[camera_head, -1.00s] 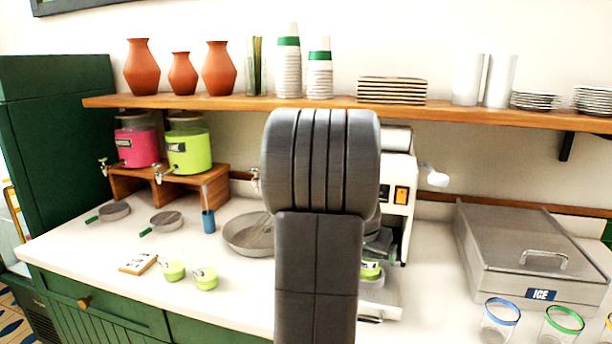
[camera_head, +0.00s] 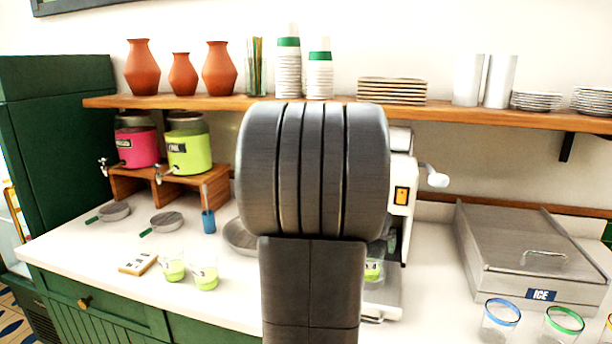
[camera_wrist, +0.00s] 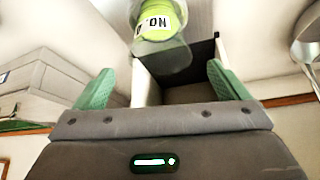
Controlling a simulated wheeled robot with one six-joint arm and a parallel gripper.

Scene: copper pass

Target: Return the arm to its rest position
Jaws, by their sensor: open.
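My arm (camera_head: 312,170) fills the middle of the head view as dark grey links and hides my gripper there. In the wrist view my gripper (camera_wrist: 162,80) has its two green fingers spread wide, with nothing between them. A clear cup of green liquid (camera_wrist: 158,25) with a white label stands beyond the fingertips, apart from them. In the head view a cup (camera_head: 373,270) shows partly behind my arm, at the white machine (camera_head: 403,205).
Two cups with green liquid (camera_head: 205,275), a small card (camera_head: 138,263) and pans (camera_head: 166,222) are on the counter at left. The steel ice box (camera_head: 530,255) and coloured-rim glasses (camera_head: 500,320) are at right. A wooden shelf (camera_head: 440,109) with vases, cups and plates runs above.

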